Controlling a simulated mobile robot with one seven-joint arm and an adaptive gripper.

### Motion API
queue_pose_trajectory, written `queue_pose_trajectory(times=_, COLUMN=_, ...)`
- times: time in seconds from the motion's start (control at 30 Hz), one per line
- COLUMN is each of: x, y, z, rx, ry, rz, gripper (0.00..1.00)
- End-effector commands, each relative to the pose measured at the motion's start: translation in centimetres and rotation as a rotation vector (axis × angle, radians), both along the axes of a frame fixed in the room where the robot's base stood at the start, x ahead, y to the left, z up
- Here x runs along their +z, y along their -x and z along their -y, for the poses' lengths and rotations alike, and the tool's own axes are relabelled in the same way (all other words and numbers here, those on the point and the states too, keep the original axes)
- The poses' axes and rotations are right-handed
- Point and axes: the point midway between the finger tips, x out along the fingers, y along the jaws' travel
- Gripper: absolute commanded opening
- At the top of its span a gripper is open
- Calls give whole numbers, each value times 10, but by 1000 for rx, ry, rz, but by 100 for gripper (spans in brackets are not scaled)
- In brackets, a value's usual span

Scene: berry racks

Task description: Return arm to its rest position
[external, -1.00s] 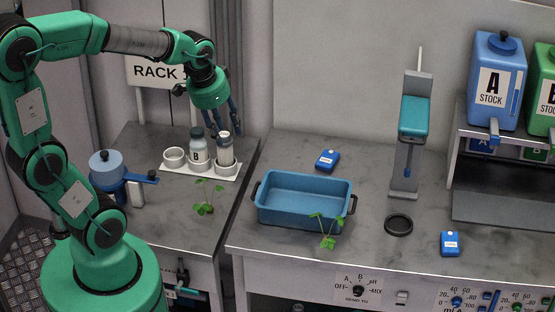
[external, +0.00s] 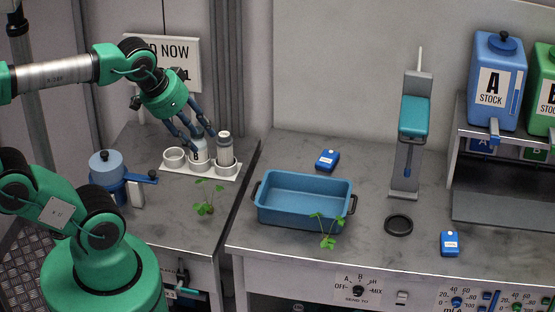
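My gripper (external: 201,141) is over the bottle rack at the left, pointing down and to the right. Its dark blue fingers are spread apart, at or in front of the top of bottle B (external: 199,154), hiding its cap. I cannot tell whether they touch it. Bottle B stands upright in the middle cup of the white holder (external: 209,172). A second grey-topped bottle (external: 225,153) stands upright in the right cup, just right of the fingers. The left cup (external: 174,158) looks empty.
A blue pot (external: 108,165) stands left of the holder, with a small plant (external: 206,198) in front. A blue tub (external: 303,217) sits on the right-hand bench, with a dispenser stand (external: 413,135) beyond it. A wall sign (external: 174,52) is behind my arm.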

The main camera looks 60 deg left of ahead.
Motion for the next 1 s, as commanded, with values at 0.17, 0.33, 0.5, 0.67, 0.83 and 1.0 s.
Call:
queue_pose_trajectory(times=0.17, x=-2, y=0, z=0, rx=0, ry=0, rz=0, gripper=38)
queue_pose_trajectory(times=0.33, x=-17, y=0, z=0, rx=0, ry=0, rz=0, gripper=38)
queue_pose_trajectory(times=0.5, x=-36, y=0, z=0, rx=0, ry=0, rz=0, gripper=38)
queue_pose_trajectory(times=0.67, x=-45, y=0, z=0, rx=0, ry=0, rz=0, gripper=38)
queue_pose_trajectory(times=0.83, x=-44, y=0, z=0, rx=0, ry=0, rz=0, gripper=38)
queue_pose_trajectory(times=1.0, x=-44, y=0, z=0, rx=0, ry=0, rz=0, gripper=38)
